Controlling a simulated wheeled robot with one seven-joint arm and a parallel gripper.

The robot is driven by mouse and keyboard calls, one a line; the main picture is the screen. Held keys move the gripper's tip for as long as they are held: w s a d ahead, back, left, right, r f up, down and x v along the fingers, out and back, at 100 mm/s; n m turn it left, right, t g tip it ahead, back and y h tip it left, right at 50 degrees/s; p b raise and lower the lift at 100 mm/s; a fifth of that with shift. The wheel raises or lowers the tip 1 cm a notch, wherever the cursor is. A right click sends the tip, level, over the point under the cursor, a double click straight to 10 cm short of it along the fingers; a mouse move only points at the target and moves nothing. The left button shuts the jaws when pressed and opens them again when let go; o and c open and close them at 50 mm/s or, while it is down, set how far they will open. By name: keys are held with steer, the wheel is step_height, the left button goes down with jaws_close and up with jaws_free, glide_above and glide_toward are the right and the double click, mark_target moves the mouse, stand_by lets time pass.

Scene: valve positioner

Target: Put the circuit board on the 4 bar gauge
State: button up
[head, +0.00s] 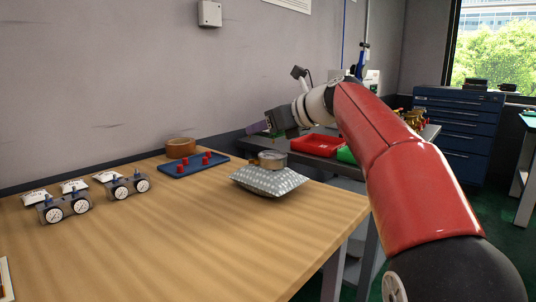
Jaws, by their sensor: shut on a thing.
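My gripper (271,124) is raised above the far edge of the wooden table, pointing left. Two grey units with paired round white dials (67,209) (128,186) stand at the left of the table, well apart from my gripper. The dial markings are too small to read, so I cannot tell which one is the 4 bar gauge.
White cards (75,186) lie behind the dials. A blue tray with red pieces (178,167), a roll of brown tape (181,147) and a dotted cushion (262,182) bearing a round tin (272,158) stand farther right. A red bin (316,145) is on another table. The wooden table's front is clear.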

mark_target(266, 153)
steer(key=shift+f+b, duration=2)
steer(key=shift+b, duration=0.25)
steer(key=shift+r, duration=0.1)
steer(key=o, duration=1.1)
steer(key=shift+c, duration=0.2)
steer(key=p+v, duration=0.1)
steer(key=v, duration=1.1)
steer(key=shift+p, duration=0.3)
